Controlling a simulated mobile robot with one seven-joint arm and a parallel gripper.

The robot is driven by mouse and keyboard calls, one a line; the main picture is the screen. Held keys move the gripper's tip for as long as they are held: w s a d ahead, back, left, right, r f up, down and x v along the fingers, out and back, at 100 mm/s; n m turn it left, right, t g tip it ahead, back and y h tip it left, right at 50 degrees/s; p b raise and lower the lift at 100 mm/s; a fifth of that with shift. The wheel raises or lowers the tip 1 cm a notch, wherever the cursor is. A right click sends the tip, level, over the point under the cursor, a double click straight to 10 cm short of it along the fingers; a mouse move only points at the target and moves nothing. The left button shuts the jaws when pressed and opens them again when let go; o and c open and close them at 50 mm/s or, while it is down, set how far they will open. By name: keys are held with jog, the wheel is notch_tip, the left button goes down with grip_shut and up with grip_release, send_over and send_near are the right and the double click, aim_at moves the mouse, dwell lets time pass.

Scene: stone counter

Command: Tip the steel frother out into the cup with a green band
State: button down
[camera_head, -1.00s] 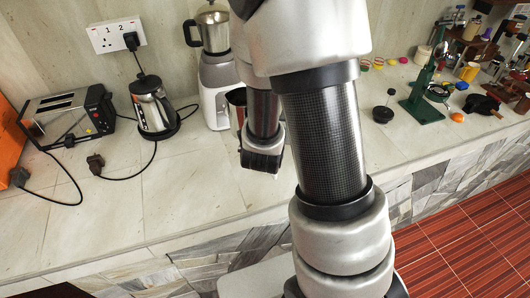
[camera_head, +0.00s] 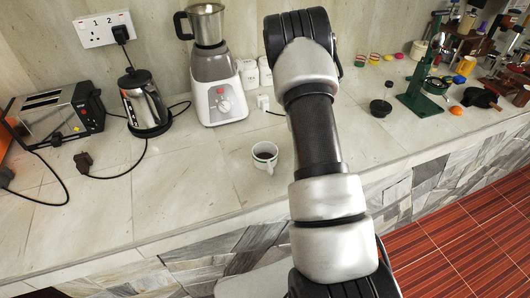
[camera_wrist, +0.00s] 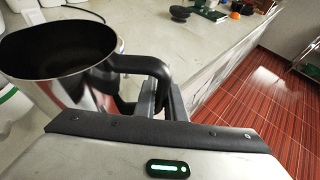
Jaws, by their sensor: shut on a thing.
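The steel frother (camera_wrist: 75,92) fills the left of the wrist view, with a dark inside and a black handle (camera_wrist: 145,65). My gripper (camera_wrist: 160,100) is shut on that handle. The frother's mouth is open to view, and I cannot tell whether anything is in it. In the head view, the white cup with a green band (camera_head: 264,164) stands upright on the counter, with dark liquid inside. My arm hides the gripper and the frother there, so their distance from the cup is unclear.
A blender (camera_head: 215,75) stands behind the cup, with a kettle (camera_head: 144,102) and toaster (camera_head: 55,115) to the left. A green press (camera_head: 418,95) stands on the right.

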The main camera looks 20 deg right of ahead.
jog(key=shift+s+d+f, duration=0.1)
dwell(0.3)
jog(key=shift+w+a+r+n+h+p, duration=0.15)
jog(key=shift+r+n+p, duration=0.15)
jog(key=shift+r, duration=0.35)
jog(key=shift+w+a+r+n+h+p, duration=0.1)
jog(key=shift+r+n+h+p, duration=0.15)
jog(key=shift+r, duration=0.4)
jog(key=shift+w+a+r+n+g+h+p, duration=0.2)
jog(key=shift+w+a+r+n+g+h, duration=0.45)
jog(key=shift+r+n, duration=0.5)
jog(key=shift+w+a+r+n+g+h+p, duration=0.25)
jog(key=shift+w+a+r+n+g+h, duration=0.15)
jog(key=shift+w+a+r+n, duration=0.5)
jog(key=shift+w+a+r+n+g+h+p, duration=0.2)
jog(key=shift+w+a+r+n+g+h, duration=0.25)
jog(key=shift+r+n, duration=0.9)
